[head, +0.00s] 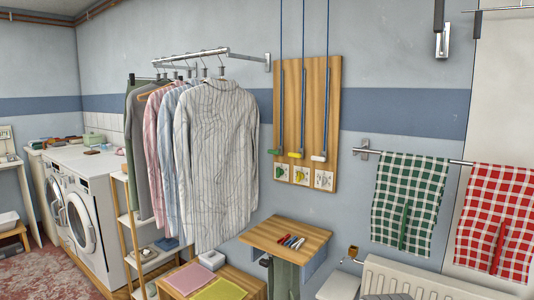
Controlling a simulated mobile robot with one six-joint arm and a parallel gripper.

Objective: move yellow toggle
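The yellow toggle (295,154) is at the lower end of the middle of three blue cords on a wooden board (334,110) fixed to the wall. A green toggle (276,151) hangs to its left and a white toggle (318,157) to its right, all at nearly the same height. A small picture card sits on the board below each toggle; the middle card (301,175) is under the yellow one. My gripper is not in view.
Shirts (220,140) hang on a rail just left of the board. A small wooden table (262,232) with several pens stands below it. Checked towels (408,195) hang on a bar to the right. The wall directly around the board's lower right is clear.

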